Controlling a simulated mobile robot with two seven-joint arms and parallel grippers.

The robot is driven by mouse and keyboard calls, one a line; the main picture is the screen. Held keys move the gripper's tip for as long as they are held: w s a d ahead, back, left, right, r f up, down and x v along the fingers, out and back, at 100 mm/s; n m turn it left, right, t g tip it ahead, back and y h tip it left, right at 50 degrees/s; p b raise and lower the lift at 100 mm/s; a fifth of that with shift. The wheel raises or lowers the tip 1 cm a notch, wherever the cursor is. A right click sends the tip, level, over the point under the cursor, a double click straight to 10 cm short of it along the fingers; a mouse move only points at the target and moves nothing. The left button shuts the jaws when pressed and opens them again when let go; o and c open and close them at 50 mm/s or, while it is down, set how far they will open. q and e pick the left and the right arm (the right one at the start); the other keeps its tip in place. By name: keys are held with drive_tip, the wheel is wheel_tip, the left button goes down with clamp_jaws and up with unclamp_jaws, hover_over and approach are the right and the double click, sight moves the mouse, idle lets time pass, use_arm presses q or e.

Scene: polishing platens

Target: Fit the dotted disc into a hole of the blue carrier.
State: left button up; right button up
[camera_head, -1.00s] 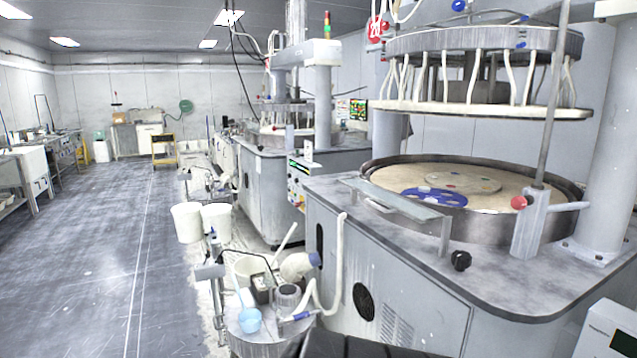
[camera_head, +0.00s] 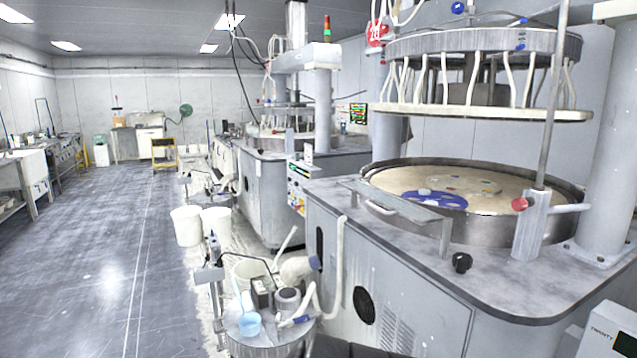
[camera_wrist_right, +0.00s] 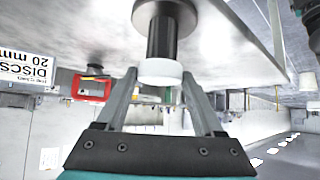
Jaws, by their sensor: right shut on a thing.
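The blue carrier (camera_head: 452,203) lies on the pale round platen (camera_head: 400,180) of the nearest machine. Its holes look small from here, and a few small coloured spots show on the platen behind it. In the right wrist view my right gripper (camera_wrist_right: 159,76) has its two fingers on either side of a thing with a round white end (camera_wrist_right: 160,72) and a dark cylindrical body (camera_wrist_right: 163,35). It is shut on this thing. No dots show on it, so I cannot tell whether it is or carries the dotted disc. My left gripper is not in view.
A raised ring with white hoses (camera_head: 485,105) hangs above the platen. A metal rim surrounds the platen, and a grey shelf (camera_head: 395,198) crosses its front edge. A steel post (camera_head: 545,120) stands at right.

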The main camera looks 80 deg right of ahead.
drive_tip(key=c, duration=0.5)
drive_tip(key=shift+r+p, duration=3.4)
drive_tip(key=shift+r, duration=0.15)
drive_tip(key=shift+c, duration=0.2)
